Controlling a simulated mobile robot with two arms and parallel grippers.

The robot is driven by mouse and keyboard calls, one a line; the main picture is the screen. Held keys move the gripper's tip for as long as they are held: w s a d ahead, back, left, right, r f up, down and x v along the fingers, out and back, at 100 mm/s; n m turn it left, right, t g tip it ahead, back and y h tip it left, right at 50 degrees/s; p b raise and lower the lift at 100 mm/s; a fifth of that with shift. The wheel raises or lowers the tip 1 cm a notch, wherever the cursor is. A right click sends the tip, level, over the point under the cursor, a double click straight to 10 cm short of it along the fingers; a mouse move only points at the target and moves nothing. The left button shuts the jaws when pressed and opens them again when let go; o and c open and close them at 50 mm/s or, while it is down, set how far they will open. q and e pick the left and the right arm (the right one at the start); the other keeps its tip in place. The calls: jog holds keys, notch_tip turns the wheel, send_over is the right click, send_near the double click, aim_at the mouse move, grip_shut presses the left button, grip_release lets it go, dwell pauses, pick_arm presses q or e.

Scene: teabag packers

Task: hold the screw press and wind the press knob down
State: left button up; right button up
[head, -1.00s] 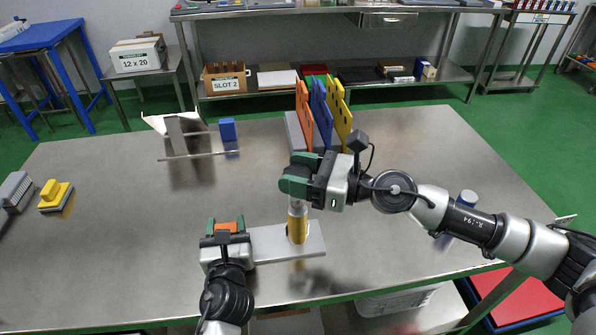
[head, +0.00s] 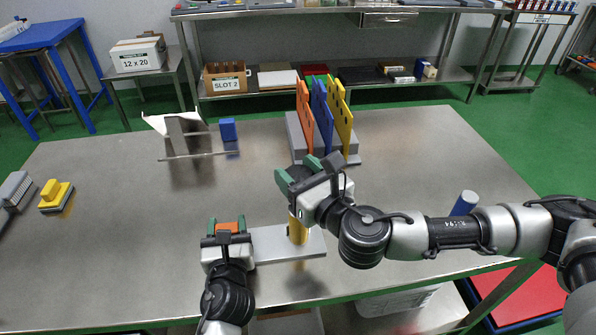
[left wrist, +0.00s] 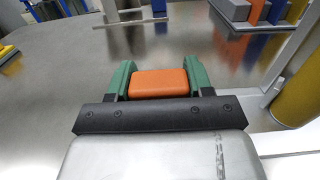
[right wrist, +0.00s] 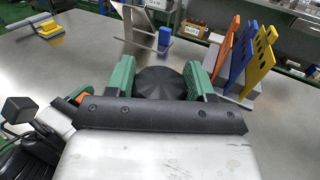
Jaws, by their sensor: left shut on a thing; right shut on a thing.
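The screw press has a flat grey base plate (head: 275,245), a yellow column (head: 297,231) and an orange block (head: 228,227) at its left end. My left gripper (left wrist: 160,82) is shut on the orange block, with a green finger on each side. The press knob is a dark round disc (right wrist: 168,84) at the top of the column. My right gripper (right wrist: 170,76) is shut on it from above, its green fingers on either side. In the head view my right gripper (head: 296,177) hides the knob and the column's upper part.
Behind the press stands a grey rack (head: 300,140) with orange, blue and yellow panels. A metal stand (head: 185,138) and a blue block (head: 228,130) are at back left. A yellow-topped block (head: 56,195) lies far left. A blue cylinder (head: 464,203) stands right, by my right arm.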

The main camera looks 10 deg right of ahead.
aim_at(298, 173)
jog(key=m+h, duration=0.3)
jog(key=h, duration=0.2)
jog(key=m+t+h, duration=0.1)
jog(key=m+h, duration=0.2)
jog(key=h, duration=0.2)
jog(key=shift+a+m+t, duration=0.15)
jog(key=shift+m+t, duration=0.15)
jog(key=m+g+h, duration=0.2)
jog(key=m+h, duration=0.1)
jog(key=h, duration=0.1)
jog(key=m+g+h, duration=0.1)
jog(key=m+h, duration=0.2)
jog(key=h, duration=0.2)
jog(key=shift+g, duration=0.4)
jog(key=shift+m+h, duration=0.3)
jog(key=shift+m, duration=0.1)
jog(key=o, duration=0.9)
jog(key=shift+o, duration=0.2)
notch_tip(298, 173, up, 10)
